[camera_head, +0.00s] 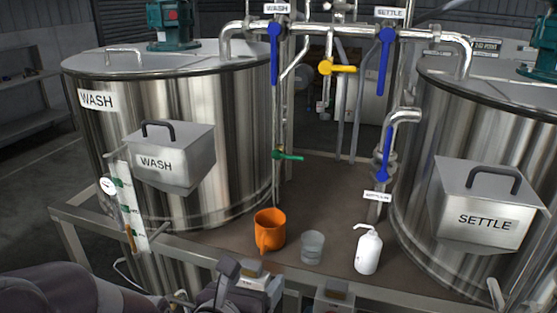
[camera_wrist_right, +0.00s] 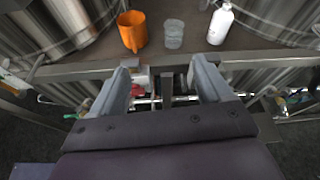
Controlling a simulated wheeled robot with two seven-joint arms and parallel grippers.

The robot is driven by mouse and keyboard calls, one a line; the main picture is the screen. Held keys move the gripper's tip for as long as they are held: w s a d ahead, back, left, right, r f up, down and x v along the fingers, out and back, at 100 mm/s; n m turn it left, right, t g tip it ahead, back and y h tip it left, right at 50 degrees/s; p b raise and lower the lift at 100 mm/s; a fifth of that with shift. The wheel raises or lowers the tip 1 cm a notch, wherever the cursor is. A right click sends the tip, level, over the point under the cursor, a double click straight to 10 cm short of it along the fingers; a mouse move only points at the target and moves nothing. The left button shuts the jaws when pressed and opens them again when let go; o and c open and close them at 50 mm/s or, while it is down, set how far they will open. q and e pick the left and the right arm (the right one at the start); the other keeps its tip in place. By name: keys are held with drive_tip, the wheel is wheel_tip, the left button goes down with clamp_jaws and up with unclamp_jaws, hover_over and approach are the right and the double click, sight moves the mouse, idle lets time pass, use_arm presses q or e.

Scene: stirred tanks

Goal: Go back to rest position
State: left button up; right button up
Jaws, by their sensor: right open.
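My right gripper (camera_head: 215,289) is low in the head view, in front of the bench edge, and partly cut off by the lower border. In the right wrist view its two grey fingers (camera_wrist_right: 163,82) stand apart with nothing between them touching either one. An orange mug (camera_head: 269,230), a clear glass beaker (camera_head: 312,247) and a white wash bottle (camera_head: 368,250) stand upright on the bench, beyond the gripper. They also show at the top of the wrist view, as the mug (camera_wrist_right: 132,31), beaker (camera_wrist_right: 174,34) and bottle (camera_wrist_right: 220,24). My left gripper is not seen.
A steel WASH tank (camera_head: 235,110) stands left and a SETTLE tank (camera_head: 435,130) right, each with a labelled handled box. Pipes with blue, yellow and green valve handles run between them. The bench's metal front rail (camera_head: 200,252) lies close to my gripper.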

drive_tip(key=w+d+f+n+g+y+b, duration=0.1)
drive_tip(key=w+d+f+n+y, duration=0.3)
drive_tip(key=n, duration=0.6)
drive_tip(key=w+d+f+n+y+b, duration=0.1)
drive_tip(key=w+d+f+n+y, duration=0.15)
drive_tip(key=w+n, duration=0.55)
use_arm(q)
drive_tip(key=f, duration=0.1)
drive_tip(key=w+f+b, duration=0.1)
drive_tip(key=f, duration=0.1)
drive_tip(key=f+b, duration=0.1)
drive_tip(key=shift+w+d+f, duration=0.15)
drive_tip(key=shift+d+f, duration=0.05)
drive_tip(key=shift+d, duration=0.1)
use_arm(e)
drive_tip(key=s+d+f+n+g, duration=0.5)
drive_tip(key=s+d+f+n, duration=0.1)
drive_tip(key=s+d+n, duration=0.2)
drive_tip(key=s+d+f+n+g+h, duration=0.1)
drive_tip(key=s+d+f+n+g, duration=0.4)
drive_tip(key=s+d+f+n, duration=0.2)
drive_tip(key=s+n, duration=0.2)
drive_tip(key=n, duration=0.2)
drive_tip(key=shift+s+d+n, duration=0.15)
drive_tip(key=shift+d+n, duration=0.15)
drive_tip(key=shift+d, duration=0.1)
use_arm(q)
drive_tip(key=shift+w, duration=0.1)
use_arm(e)
drive_tip(key=shift+f, duration=0.15)
